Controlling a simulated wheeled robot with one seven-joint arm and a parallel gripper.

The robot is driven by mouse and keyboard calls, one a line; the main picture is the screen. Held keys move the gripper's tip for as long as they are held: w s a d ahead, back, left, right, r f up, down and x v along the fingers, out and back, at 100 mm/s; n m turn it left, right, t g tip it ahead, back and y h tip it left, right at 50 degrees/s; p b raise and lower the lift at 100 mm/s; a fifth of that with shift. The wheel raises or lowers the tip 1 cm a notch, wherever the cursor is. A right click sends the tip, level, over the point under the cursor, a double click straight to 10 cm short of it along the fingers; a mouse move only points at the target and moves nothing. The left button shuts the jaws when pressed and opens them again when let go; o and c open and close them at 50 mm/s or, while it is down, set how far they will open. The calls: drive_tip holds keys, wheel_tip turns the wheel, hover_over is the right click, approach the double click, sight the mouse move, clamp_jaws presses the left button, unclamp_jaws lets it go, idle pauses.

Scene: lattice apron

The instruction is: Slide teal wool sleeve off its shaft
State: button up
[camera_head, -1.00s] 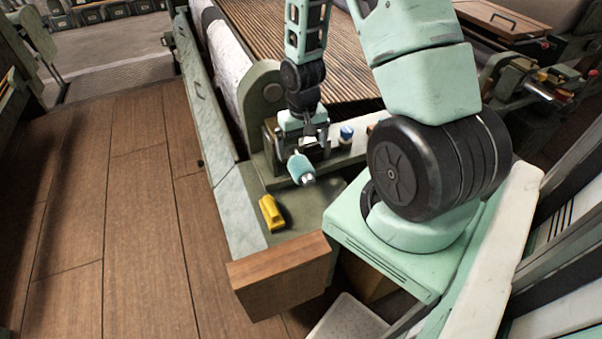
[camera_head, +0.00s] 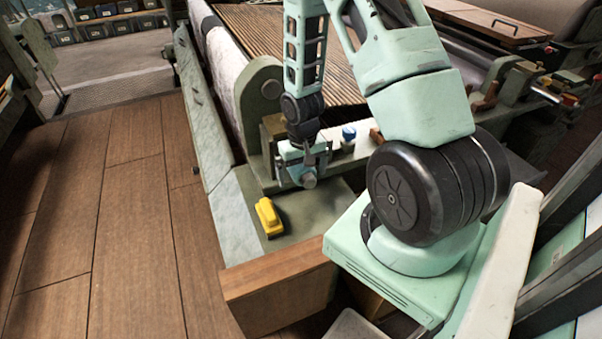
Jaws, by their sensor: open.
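The shaft's pale metal end (camera_head: 309,181) points toward me, just above the grey-green ledge. The teal wool sleeve around the shaft is almost wholly hidden behind my gripper, so I cannot tell where it sits along the shaft. My gripper (camera_head: 304,170) points down over the shaft, with its fingers apart around the place of the sleeve. It is open; any contact with the sleeve is too small to make out.
A yellow block-like object (camera_head: 268,217) lies on the ledge to the front left. A blue-capped knob (camera_head: 348,135) stands close right of my gripper. A wooden beam end (camera_head: 280,290) closes the ledge at the front. The wood floor (camera_head: 125,220) at left is clear.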

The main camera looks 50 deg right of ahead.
drive_tip(key=c, duration=1.1)
drive_tip(key=shift+c, duration=0.2)
drive_tip(key=shift+s+a, duration=0.1)
drive_tip(key=s+a, duration=0.2)
drive_tip(key=s, duration=0.3)
drive_tip(key=shift+s+a, duration=0.4)
drive_tip(key=shift+s+r+p, duration=0.1)
drive_tip(key=shift+p, duration=0.2)
drive_tip(key=shift+s+a+p, duration=0.25)
drive_tip(key=shift+s+p, duration=0.2)
drive_tip(key=shift+p, duration=0.2)
drive_tip(key=shift+s+a+p, duration=0.2)
drive_tip(key=shift+s+p, duration=0.25)
drive_tip(key=shift+p, duration=0.2)
drive_tip(key=shift+s, duration=0.1)
